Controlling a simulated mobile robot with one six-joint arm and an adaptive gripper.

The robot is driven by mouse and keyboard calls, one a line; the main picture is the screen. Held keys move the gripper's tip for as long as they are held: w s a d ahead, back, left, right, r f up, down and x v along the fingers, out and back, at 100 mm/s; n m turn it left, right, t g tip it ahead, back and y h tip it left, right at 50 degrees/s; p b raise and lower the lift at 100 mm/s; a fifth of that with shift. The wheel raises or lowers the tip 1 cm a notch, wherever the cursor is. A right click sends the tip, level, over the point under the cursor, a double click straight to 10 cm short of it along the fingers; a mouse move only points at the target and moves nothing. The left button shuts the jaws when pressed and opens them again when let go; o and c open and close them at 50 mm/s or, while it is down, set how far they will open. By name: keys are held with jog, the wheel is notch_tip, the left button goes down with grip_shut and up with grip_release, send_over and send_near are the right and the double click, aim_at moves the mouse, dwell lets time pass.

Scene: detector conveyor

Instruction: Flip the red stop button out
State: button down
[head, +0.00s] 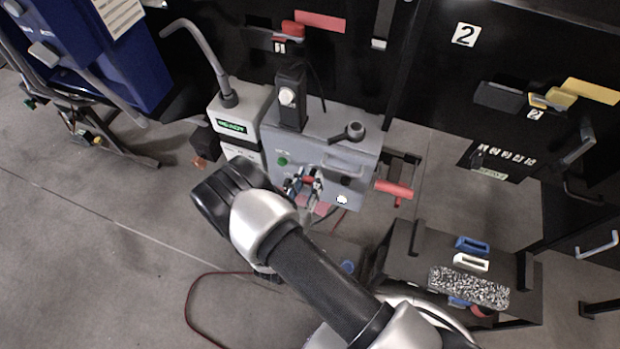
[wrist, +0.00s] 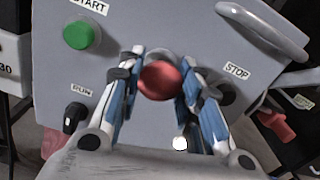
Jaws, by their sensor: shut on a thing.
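The red stop button (wrist: 160,80) shows in the wrist view as a round red knob on the grey control panel (wrist: 165,25). My gripper (wrist: 158,84) has its two blue-and-grey fingers on either side of the knob and is shut on it. In the head view my gripper (head: 303,187) reaches the front face of the grey box (head: 335,150), and a bit of red (head: 308,180) shows between the fingers. A STOP label (wrist: 236,71) is to the right of the right finger. Whether the button is pressed in or out cannot be told.
A green start button (wrist: 80,35) is at the upper left of the panel, above a black knob (wrist: 73,117). A curved grey handle (wrist: 262,28) is at the upper right. A red-gripped lever (head: 394,189) sticks out right of the box. A white unit (head: 238,125) stands left of it.

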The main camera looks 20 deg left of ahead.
jog(key=c, duration=1.4)
grip_release()
jog(key=shift+s+f, duration=0.15)
jog(key=shift+c, duration=0.2)
jog(key=shift+o, duration=1.4)
jog(key=shift+s, duration=0.25)
jog(key=shift+o, duration=0.3)
jog(key=s, duration=1.1)
jog(key=shift+s+a, duration=0.15)
jog(key=shift+a, duration=0.3)
jog(key=shift+r, duration=0.2)
